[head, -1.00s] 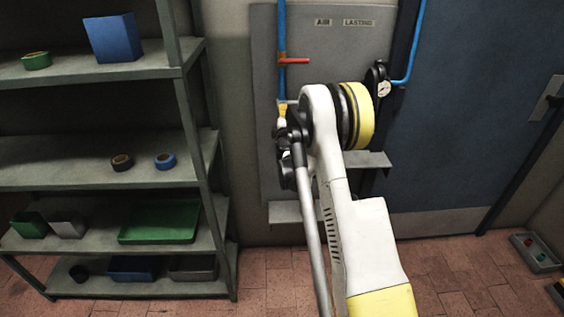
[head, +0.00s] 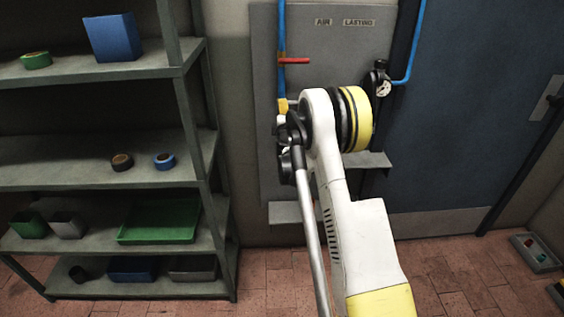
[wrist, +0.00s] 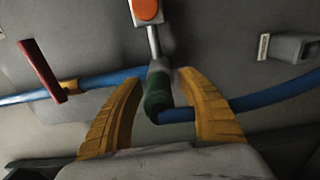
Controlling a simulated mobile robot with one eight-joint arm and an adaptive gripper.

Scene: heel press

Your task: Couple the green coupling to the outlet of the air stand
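The green coupling (wrist: 158,92) shows in the wrist view between my two yellow fingers, at the end of a blue hose (wrist: 270,96). Its far end meets or overlaps a grey fitting (wrist: 157,66) below an orange round part; I cannot tell whether they are joined. My gripper (wrist: 161,77) has its fingers apart on either side of the coupling, with narrow gaps visible beside it. In the head view my gripper (head: 284,106) is at the grey panel of the air stand (head: 338,50), and my arm hides the coupling and outlet.
A red-handled valve (head: 293,60) sits on a blue pipe; the handle (wrist: 41,70) also shows in the wrist view. A gauge (head: 383,88) is at the panel's right. A grey ledge (head: 368,160) juts out below. Shelving (head: 100,152) stands left, a blue door (head: 470,110) right.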

